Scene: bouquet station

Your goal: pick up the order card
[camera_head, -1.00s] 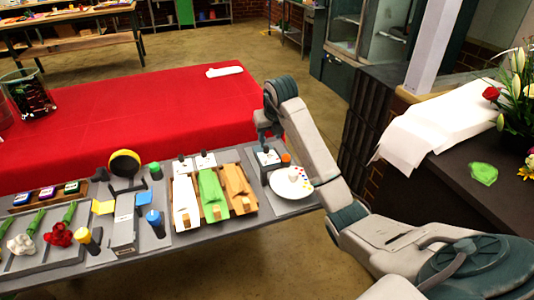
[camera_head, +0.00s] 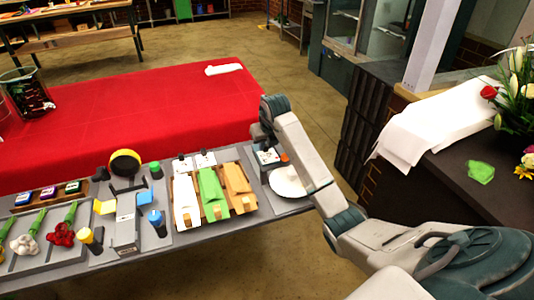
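My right arm reaches in from the lower right, and its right gripper (camera_head: 262,143) points down at the right end of the grey table. The fingertips are small and partly hidden by my arm, so their opening is unclear. A small white card with a dark mark (camera_head: 267,156) lies just below the gripper; I cannot tell whether they touch. Two similar white cards, a left one (camera_head: 183,165) and a right one (camera_head: 205,160), are behind the wrapping-paper trays. Which one is the order card is not clear. My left gripper is out of view.
A white round plate (camera_head: 286,182) is beside my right arm. Trays with white, green (camera_head: 213,194) and tan paper stand left of it. A blue-capped bottle (camera_head: 157,222) and flowers (camera_head: 62,235) are further left. The red-covered table (camera_head: 150,110) behind is mostly clear.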

